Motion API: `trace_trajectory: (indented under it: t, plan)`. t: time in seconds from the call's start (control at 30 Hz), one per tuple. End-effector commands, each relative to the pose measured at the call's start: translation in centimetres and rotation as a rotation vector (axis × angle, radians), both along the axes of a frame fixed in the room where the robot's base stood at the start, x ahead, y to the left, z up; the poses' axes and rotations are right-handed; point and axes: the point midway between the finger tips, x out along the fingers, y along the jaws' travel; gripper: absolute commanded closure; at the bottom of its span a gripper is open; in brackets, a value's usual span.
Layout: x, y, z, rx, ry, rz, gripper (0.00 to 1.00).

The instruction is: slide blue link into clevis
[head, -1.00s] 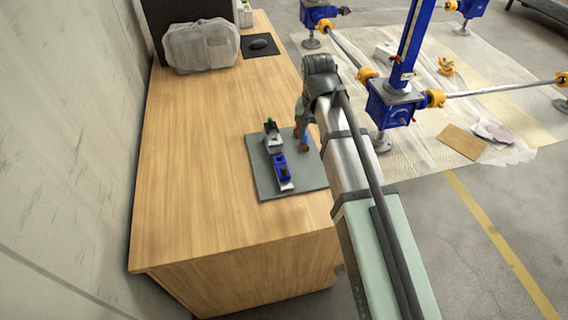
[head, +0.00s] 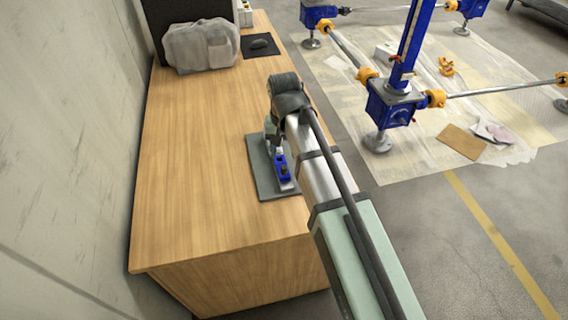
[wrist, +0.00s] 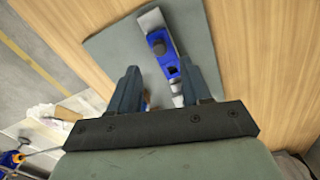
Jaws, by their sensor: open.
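The blue link (head: 281,168) lies on the grey mat (head: 266,186) on the wooden desk. In the wrist view the blue link (wrist: 165,58) has a pale metal end, a dark round knob and a blue body. My gripper (wrist: 158,72) is open and empty above the mat. Its fingers point toward the link, one on either side of the blue body in the picture; I cannot tell its height above it. The clevis is mostly hidden behind my arm in the head view and by the gripper in the wrist view.
A grey covered bundle (head: 201,46) and a black mouse pad (head: 262,47) are at the desk's far end. Blue screw jacks (head: 391,104) with rods stand on a floor sheet at right. The desk's left and middle are clear.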

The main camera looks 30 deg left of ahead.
Motion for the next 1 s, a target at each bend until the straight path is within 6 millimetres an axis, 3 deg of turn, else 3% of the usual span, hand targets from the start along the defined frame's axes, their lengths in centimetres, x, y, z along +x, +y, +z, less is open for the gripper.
trace_trajectory:
  t: [0.3, 0.5, 1.0]
  plan:
    - [0.0, -0.1, -4.4, -0.001, 0.000, 0.000, 0.52]
    - [0.0, 0.0, -6.1, 0.000, 0.000, 0.000, 0.52]
    - [0.0, 0.0, -6.7, 0.001, -0.001, 0.000, 0.55]
